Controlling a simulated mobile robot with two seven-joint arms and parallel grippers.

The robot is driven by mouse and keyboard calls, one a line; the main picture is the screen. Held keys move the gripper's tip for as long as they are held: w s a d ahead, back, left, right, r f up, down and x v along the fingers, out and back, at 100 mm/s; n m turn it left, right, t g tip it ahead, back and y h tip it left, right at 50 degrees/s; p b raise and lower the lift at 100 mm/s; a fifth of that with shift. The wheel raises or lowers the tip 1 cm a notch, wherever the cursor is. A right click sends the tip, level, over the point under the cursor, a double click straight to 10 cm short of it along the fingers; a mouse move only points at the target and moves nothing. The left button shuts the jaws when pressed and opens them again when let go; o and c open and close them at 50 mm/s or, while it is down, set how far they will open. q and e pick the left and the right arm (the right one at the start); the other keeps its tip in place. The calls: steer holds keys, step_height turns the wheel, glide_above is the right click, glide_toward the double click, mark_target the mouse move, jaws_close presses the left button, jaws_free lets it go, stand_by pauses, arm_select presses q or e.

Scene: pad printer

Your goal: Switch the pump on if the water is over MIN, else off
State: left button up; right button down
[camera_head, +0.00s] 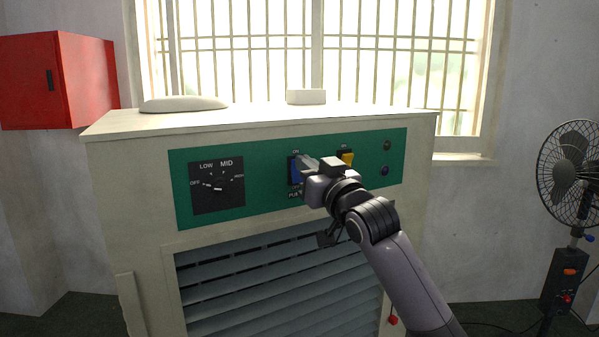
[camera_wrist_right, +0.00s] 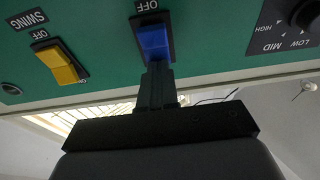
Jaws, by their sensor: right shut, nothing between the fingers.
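The blue pump switch (camera_head: 295,172) sits on the green control panel (camera_head: 262,200) of a beige cooler, beside my right gripper. It also shows in the right wrist view (camera_wrist_right: 153,40), which is upside down, with an OFF label at one end. My right gripper (camera_head: 308,164) is shut and empty. Its fingertips (camera_wrist_right: 156,70) are at the blue switch, touching it or very close; I cannot tell which. Part of the switch's label is hidden behind the gripper. I cannot make out a water level or MIN mark. My left gripper is not in view.
A yellow swing switch (camera_head: 346,158) is to the right of the blue one, and a black speed dial (camera_head: 217,185) is to the left. Louvres (camera_head: 260,280) lie below the panel. A red box (camera_head: 60,80) hangs at left; a fan (camera_head: 572,170) stands at right.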

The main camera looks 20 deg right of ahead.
steer(key=v, duration=1.1)
steer(key=shift+r+b, duration=0.35)
steer(key=shift+r, duration=0.05)
steer(key=s+f+g+h, duration=0.1)
steer(key=s+f+g, duration=0.15)
steer(key=f, duration=1.25)
steer(key=s+f+g+h, duration=0.1)
steer(key=s+f+g, duration=0.15)
steer(key=f, duration=1.15)
steer(key=s+f+g, duration=0.4)
steer(key=s+f, duration=1.6)
steer(key=s, duration=0.1)
steer(key=shift+s+f+h, duration=0.2)
steer(key=shift+h, duration=0.2)
